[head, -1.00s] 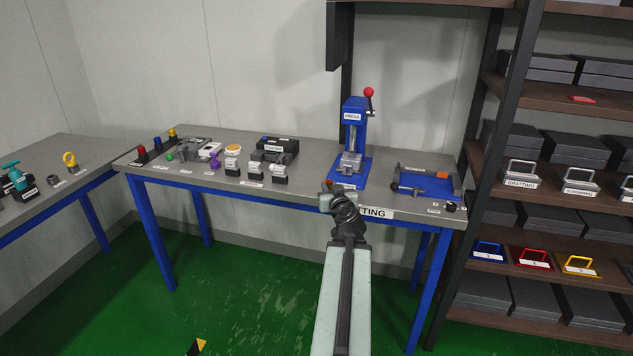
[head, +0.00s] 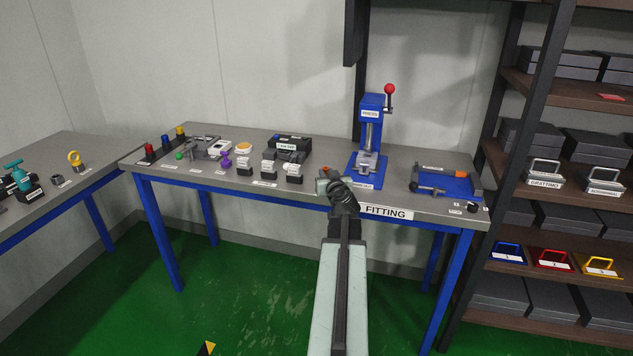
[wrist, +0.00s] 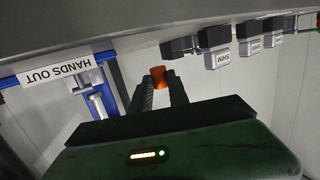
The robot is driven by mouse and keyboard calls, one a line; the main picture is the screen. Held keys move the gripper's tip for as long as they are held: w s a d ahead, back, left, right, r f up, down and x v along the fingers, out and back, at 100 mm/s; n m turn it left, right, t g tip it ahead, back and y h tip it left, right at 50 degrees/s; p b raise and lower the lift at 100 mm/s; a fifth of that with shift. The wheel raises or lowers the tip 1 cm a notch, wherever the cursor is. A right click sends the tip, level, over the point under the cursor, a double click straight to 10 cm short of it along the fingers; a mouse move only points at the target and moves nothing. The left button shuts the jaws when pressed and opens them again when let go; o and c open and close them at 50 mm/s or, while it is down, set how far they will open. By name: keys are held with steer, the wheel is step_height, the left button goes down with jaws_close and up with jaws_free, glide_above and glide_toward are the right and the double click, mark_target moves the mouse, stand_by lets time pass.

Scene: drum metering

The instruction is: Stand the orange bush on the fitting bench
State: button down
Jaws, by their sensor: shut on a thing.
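The orange bush (wrist: 158,78) is a small orange cylinder held between the two dark fingers of my gripper (wrist: 160,92) in the wrist view. In the head view my gripper (head: 326,180) is over the front edge of the fitting bench (head: 225,181), near the FITTING sign (head: 386,212). Only a small bit of orange shows there, at the gripper's tip. The bench has a grey top and blue legs. I cannot tell whether the bush touches the bench top.
A blue press (head: 370,145) with a red knob stands right of my gripper. A blue fixture (head: 445,183) lies farther right. Several grey SHIM blocks (head: 268,168) stand to the left. A dark shelf (head: 560,180) rises at the right. Some bare top lies left of the press.

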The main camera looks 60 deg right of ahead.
steer(key=shift+w+d+f+b, duration=0.15)
steer(key=shift+w+f+b, duration=0.25)
steer(key=shift+f+b, duration=0.2)
steer(key=shift+w+d+f+b, duration=0.1)
steer(key=shift+w+f+b, duration=0.25)
steer(key=shift+f+b, duration=0.15)
steer(key=shift+s+f+b, duration=0.2)
steer(key=shift+f+b, duration=0.3)
steer(key=shift+s+f+b, duration=0.15)
steer(key=shift+f+b, duration=0.3)
steer(key=shift+w+a+r, duration=0.1)
steer(key=shift+w+r, duration=0.1)
steer(key=shift+w, duration=0.15)
steer(key=shift+f, duration=0.25)
steer(key=c, duration=1.3)
jaws_free()
steer(key=shift+r, duration=0.1)
steer(key=shift+o, duration=0.2)
steer(key=shift+r, duration=0.1)
